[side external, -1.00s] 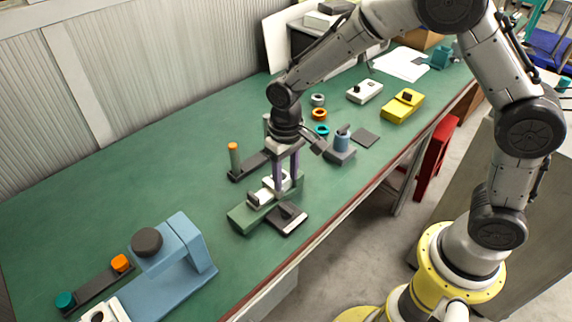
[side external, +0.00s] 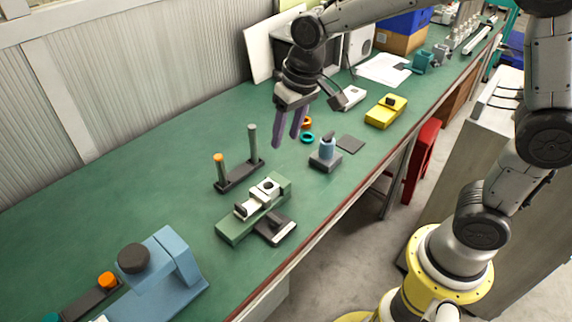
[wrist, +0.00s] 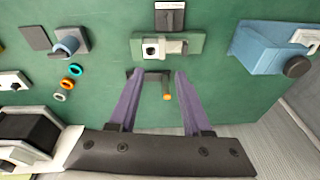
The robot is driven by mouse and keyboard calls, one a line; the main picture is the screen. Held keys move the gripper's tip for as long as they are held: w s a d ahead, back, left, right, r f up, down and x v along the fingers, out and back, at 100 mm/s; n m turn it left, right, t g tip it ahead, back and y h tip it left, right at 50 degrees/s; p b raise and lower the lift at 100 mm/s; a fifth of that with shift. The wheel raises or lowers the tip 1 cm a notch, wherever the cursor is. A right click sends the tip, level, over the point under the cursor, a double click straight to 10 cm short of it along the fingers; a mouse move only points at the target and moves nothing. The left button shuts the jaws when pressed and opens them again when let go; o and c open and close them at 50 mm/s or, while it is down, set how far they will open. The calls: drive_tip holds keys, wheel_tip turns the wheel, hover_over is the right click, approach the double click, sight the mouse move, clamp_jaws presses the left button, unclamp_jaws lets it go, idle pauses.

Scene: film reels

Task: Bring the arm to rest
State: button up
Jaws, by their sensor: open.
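My gripper (side external: 287,132) is raised above the green workbench (side external: 150,195), with its two purple fingers apart and nothing between them. In the wrist view my gripper (wrist: 152,80) is also open and empty. Below it stands a dark two-post holder (side external: 240,177), one post tipped in orange and the other grey-green. It shows between the fingers in the wrist view (wrist: 150,74). In front of it sits a green block with a white slide (side external: 262,195), with a dark flat plate (side external: 275,227) beside it. The gripper touches none of these.
A blue machine with a dark knob (side external: 165,270) stands at the near left. A blue-grey cylinder on a dark base (side external: 327,150), small rings (side external: 307,137) and a yellow block (side external: 386,111) lie further right. A ribbed wall (side external: 150,70) runs behind the bench.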

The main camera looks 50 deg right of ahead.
drive_tip(key=s+d+r+t, duration=0.2)
drive_tip(key=s+d+r, duration=0.1)
drive_tip(key=s+r, duration=0.25)
drive_tip(key=s+d+n+t, duration=0.1)
drive_tip(key=s+d, duration=0.3)
drive_tip(key=s, duration=1.2)
drive_tip(key=shift+f, duration=0.25)
